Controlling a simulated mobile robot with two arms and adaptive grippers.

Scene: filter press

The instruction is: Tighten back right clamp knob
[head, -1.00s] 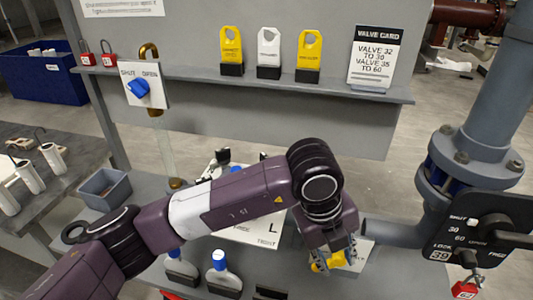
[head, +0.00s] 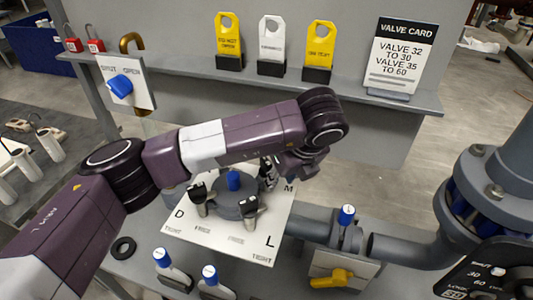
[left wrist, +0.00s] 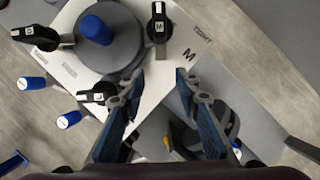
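The filter press has a round grey lid (head: 235,197) with a blue cap (head: 234,180) on a white plate lettered D, L and M. In the left wrist view, the black clamp knob marked M (left wrist: 159,28) sits by the letter M at the lid's edge. Black knobs L (left wrist: 98,95) and a third one (left wrist: 35,37) sit around the lid. My left gripper (left wrist: 160,77) is open and empty, with knob M ahead of the gap between its fingertips. In the head view my wrist partly hides knob M. My right gripper is in neither view.
A yellow valve handle (head: 332,278) and a blue-topped valve (head: 346,215) stand right of the plate. Several blue-capped pieces (head: 162,257) stand in front. A shelf (head: 190,74) with tags and a valve card (head: 400,55) runs behind.

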